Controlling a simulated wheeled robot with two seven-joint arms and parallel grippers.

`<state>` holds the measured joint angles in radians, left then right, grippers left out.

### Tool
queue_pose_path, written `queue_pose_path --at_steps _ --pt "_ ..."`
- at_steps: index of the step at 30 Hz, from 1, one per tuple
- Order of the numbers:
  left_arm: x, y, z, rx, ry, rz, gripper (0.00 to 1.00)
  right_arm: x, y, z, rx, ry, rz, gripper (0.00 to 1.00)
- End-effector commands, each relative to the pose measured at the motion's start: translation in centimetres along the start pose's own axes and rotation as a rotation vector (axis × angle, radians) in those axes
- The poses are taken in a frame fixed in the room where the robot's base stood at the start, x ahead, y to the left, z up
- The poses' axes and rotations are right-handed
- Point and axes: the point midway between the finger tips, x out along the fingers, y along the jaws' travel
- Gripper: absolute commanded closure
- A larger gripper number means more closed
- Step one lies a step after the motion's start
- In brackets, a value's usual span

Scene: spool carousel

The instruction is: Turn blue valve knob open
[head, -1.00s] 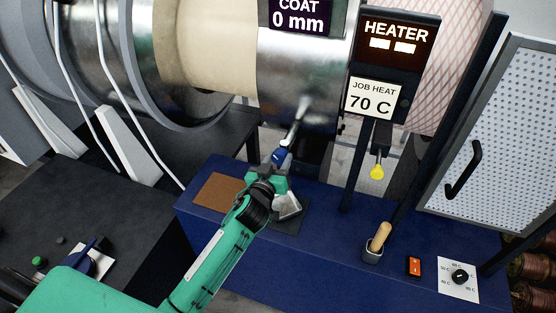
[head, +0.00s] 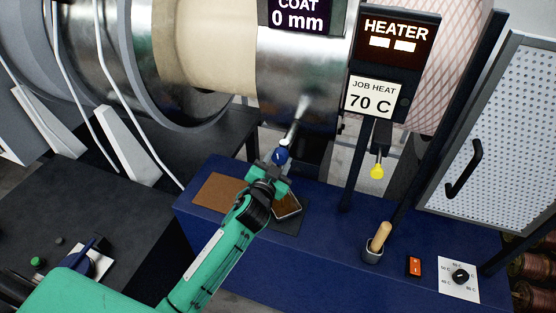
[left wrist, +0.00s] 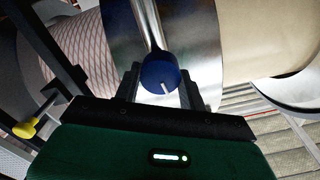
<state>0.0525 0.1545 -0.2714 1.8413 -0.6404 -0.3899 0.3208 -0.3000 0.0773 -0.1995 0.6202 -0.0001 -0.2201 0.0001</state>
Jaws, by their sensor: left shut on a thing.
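The blue valve knob (head: 281,156) sits at the lower end of a thin metal pipe in front of the shiny metal drum. The knob's far side is hidden. My right gripper is not in view.
A blue bench (head: 320,255) lies below, with a brown pad (head: 217,192), a tray (head: 288,207), a wooden-handled tool in a cup (head: 379,240), an orange switch (head: 414,266) and a dial (head: 460,276). A heater sign reads 70 C (head: 370,98). A yellow knob (head: 377,172) hangs right of my gripper.

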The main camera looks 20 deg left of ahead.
Motion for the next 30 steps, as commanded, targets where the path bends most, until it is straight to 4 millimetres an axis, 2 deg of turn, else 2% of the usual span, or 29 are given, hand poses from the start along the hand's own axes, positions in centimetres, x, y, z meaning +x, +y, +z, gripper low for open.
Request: queue_pose_path --at_steps 18,30 --pt "0.02 0.19 0.01 0.58 0.001 0.0 0.82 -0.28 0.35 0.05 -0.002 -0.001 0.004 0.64" --pt "0.0 0.28 0.09 0.849 0.0 0.001 0.82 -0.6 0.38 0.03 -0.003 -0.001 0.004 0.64"
